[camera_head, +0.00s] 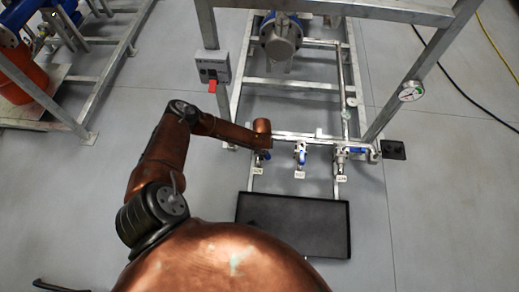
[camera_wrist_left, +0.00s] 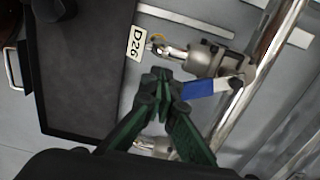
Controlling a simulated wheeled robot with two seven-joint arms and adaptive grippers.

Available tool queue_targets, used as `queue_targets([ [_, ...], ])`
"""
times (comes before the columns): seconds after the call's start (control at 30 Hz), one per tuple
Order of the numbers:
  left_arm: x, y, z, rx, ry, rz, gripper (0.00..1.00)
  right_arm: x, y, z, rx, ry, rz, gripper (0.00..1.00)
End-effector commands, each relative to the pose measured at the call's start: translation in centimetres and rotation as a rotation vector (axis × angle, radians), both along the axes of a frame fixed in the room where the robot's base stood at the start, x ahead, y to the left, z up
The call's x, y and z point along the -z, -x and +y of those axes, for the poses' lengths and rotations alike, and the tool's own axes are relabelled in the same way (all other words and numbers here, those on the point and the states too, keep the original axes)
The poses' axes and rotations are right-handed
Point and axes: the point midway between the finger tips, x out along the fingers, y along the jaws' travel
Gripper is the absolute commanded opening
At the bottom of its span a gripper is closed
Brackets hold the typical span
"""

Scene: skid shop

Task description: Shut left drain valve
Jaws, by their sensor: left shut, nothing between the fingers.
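The left drain valve (camera_head: 264,155) is at the left end of a row of valves low on the skid's front pipe, partly covered by my left wrist. In the left wrist view a metal valve (camera_wrist_left: 203,56) with a tag marked D26 (camera_wrist_left: 135,43) has a blue lever (camera_wrist_left: 206,87). The lever lies roughly alongside the valve body, at a slight angle. My left gripper (camera_wrist_left: 160,82) is shut and empty, its green fingers beside the lever's free end. I cannot tell whether they touch it. My right gripper is in neither view.
A black drip tray (camera_head: 294,224) lies on the floor below the valves. Middle (camera_head: 300,153) and right (camera_head: 341,156) valves stand to the right. A gauge (camera_head: 411,91) is at right.

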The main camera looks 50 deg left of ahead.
Motion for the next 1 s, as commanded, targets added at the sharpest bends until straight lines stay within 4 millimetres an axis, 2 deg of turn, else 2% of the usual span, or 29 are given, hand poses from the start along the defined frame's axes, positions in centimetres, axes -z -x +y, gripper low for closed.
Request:
queue_targets([
  [0.23,0.0,-0.3,-0.2,0.000,0.000,0.000,0.00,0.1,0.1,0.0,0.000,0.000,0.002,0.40],
  [0.57,0.1,-1.8,-1.3,0.000,0.000,0.000,0.00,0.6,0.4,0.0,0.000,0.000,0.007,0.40],
  [1.0,0.1,-2.1,-1.4,0.000,0.000,0.000,0.00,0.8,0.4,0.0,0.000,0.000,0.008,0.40],
])
